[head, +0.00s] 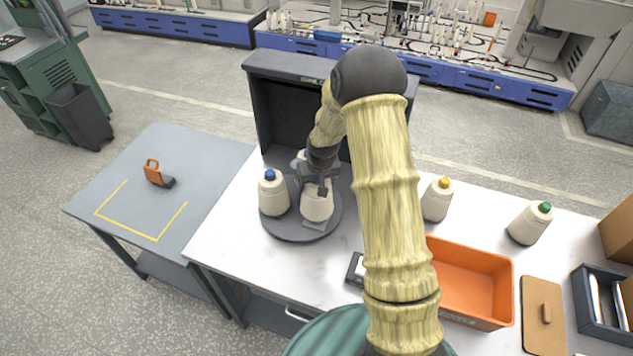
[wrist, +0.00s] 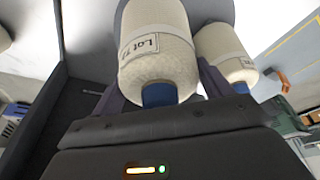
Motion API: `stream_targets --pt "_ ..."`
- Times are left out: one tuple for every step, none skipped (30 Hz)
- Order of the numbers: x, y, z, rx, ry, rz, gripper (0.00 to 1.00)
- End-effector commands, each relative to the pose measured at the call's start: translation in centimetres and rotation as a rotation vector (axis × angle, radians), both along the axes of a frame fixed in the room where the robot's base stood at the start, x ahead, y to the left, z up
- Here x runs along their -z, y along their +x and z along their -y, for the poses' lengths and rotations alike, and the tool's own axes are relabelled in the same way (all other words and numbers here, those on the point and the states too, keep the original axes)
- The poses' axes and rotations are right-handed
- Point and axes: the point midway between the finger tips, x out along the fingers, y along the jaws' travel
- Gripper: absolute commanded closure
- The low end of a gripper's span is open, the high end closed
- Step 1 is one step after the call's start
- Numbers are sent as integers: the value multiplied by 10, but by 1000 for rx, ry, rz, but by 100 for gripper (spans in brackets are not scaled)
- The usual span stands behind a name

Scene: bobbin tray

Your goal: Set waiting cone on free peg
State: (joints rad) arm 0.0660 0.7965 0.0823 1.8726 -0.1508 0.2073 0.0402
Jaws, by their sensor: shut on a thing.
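My gripper (head: 320,186) is shut on a cream cone (head: 317,205) over the front right of the round dark tray (head: 285,232). In the wrist view the held cone (wrist: 160,60) has a blue tip and a label band reading "Lot". A second blue-tipped cone (head: 273,197) stands on the tray to the left, and one shows beside the held cone in the wrist view (wrist: 228,52).
A dark upright panel (head: 285,110) stands behind the tray. Yellow-tipped (head: 436,203) and green-tipped (head: 528,225) cones stand on the white table to the right, behind an orange bin (head: 475,280). A grey side table (head: 200,165) with an orange-handled tool (head: 156,173) is at left.

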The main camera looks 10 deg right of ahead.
Motion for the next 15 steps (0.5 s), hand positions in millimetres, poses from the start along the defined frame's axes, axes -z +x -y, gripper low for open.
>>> stream_targets --pt "-1 1 0 0 0 2 72" --pt "-1 1 0 0 0 2 72" --pt "-1 1 0 0 0 2 72" --pt "-1 1 0 0 0 2 72" --pt "-1 1 0 0 0 2 72" --pt "-1 1 0 0 0 2 72" --pt "-1 0 0 0 0 2 72" --pt "0 0 0 0 0 1 72" --pt "0 0 0 0 0 1 72" --pt "1 1 0 0 0 1 72" --pt "2 1 0 0 0 1 72" --pt "3 0 0 0 0 1 72" --pt "4 0 0 0 0 1 72" --pt "5 0 0 0 0 1 72" --pt "6 0 0 0 0 1 72"
